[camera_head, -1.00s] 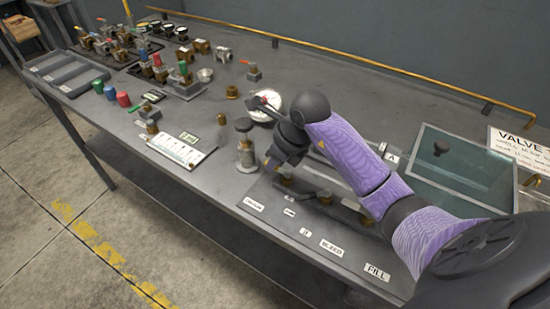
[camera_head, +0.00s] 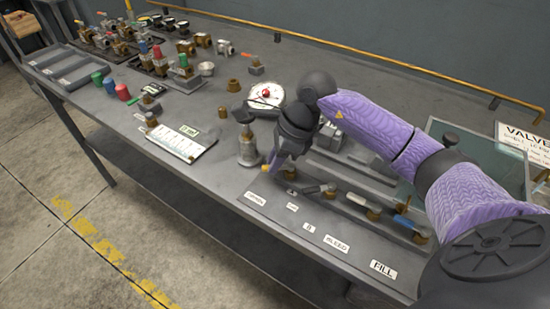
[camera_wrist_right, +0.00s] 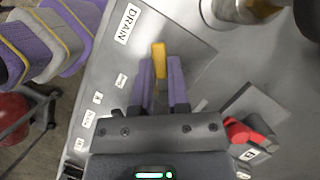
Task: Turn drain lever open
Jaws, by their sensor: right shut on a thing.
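My right gripper (camera_wrist_right: 161,82) is shut on a yellow lever (camera_wrist_right: 159,55), whose end shows between the purple fingertips in the right wrist view. The DRAIN label (camera_wrist_right: 127,23) lies on the panel just left of the fingers. In the head view the right gripper (camera_head: 275,166) reaches down at the left end of the labelled valve row, with a bit of yellow at its tip. The DRAIN label (camera_head: 255,198) is in front of it. The lever's base is hidden by the hand. My left gripper is not in view.
A clear case and VALVE sign (camera_head: 525,140) are at right.

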